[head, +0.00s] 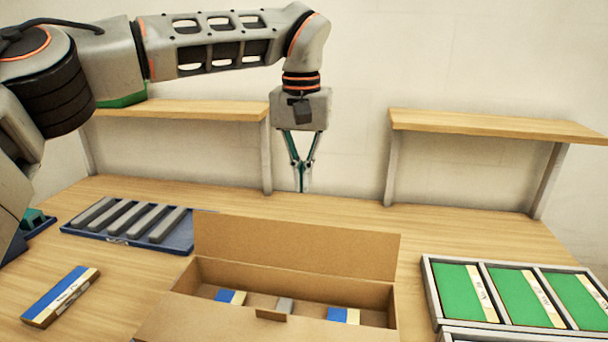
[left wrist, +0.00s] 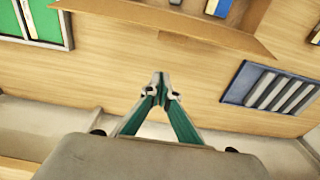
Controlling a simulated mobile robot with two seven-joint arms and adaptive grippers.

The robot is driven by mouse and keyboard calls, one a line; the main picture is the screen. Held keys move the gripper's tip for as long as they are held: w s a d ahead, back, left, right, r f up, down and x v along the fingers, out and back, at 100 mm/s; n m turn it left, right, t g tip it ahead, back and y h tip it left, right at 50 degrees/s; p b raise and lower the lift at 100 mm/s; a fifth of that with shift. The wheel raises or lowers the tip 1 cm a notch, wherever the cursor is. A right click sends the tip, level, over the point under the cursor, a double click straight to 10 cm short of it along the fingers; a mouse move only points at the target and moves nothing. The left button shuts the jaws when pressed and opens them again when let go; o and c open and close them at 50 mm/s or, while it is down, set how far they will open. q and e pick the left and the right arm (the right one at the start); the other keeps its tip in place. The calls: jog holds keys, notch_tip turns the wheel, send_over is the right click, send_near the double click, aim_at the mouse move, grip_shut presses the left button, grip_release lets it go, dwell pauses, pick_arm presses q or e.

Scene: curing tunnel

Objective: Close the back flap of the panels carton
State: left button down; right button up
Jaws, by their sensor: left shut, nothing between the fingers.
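The panels carton (head: 182,283) is an open brown cardboard box at the front middle of the table in the head view. Its back flap (head: 295,246) stands up from the back wall, leaning slightly away. My right gripper is not in view.
A blue tray with grey bars (head: 130,222) is at the left. A blue-and-white box (head: 60,296) lies in front of it. A grey tray with green panels (head: 430,292) is at the right. Two raised shelves (head: 490,124) stand at the back, with clear table between them.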

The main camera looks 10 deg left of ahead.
aim_at(291, 243)
pick_arm(q)
notch_tip(291, 243, down, 7)
jog(key=b, duration=0.1)
jog(key=s, duration=0.1)
jog(key=s+r, duration=0.1)
jog(key=s, duration=0.1)
jog(key=shift+s+r, duration=0.1)
jog(key=shift+r, duration=0.15)
